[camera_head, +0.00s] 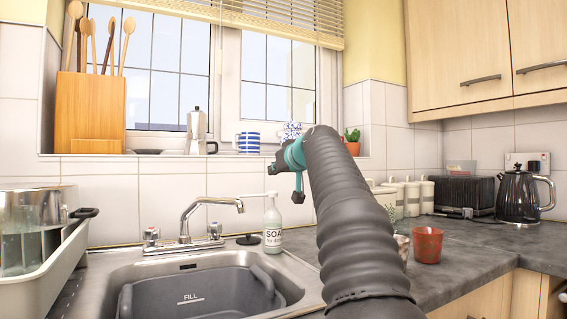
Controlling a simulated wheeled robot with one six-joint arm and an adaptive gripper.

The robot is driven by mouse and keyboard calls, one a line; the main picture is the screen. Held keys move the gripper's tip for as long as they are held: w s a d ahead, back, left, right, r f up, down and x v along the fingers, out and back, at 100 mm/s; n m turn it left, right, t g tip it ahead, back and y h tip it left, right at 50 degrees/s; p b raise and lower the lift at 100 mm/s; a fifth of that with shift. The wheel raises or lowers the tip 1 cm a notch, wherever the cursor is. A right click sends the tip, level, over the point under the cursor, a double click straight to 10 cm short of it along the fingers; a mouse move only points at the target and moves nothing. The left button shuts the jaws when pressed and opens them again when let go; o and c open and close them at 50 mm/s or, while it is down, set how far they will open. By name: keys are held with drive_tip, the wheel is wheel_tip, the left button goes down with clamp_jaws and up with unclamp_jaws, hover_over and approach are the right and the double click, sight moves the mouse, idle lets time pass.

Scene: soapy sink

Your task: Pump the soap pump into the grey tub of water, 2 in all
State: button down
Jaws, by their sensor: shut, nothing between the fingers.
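The grey tub (200,284) sits in the sink basin and has a "FILL" mark inside. Its front part is cut off by the picture edge, and I cannot make out the water. My gripper (284,182), dark with teal parts, is shut and empty. In the picture it is just above and right of the pump head; I cannot tell whether it touches it.
The chrome tap (188,222) stands behind the tub. A dish rack with a steel pot (38,205) is at the left. A reddish cup (428,245) stands on the worktop right of my arm. White canisters, a toaster and a black kettle (518,196) are farther right.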

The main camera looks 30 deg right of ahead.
sight(274, 192)
drive_tip(key=shift+w+f+b, duration=0.15)
drive_tip(key=shift+f+b, duration=0.3)
drive_tip(key=shift+f, duration=0.65)
drive_tip(key=shift+w+f+b, duration=0.15)
drive_tip(key=shift+f+b, duration=0.25)
drive_tip(key=shift+f, duration=0.65)
wheel_tip(274, 192, down, 2)
drive_tip(key=shift+b, duration=1.05)
wheel_tip(274, 192, up, 5)
drive_tip(key=p, duration=0.5)
drive_tip(key=b+v, duration=0.3)
drive_tip(key=v, duration=0.7)
drive_tip(key=shift+f, duration=0.3)
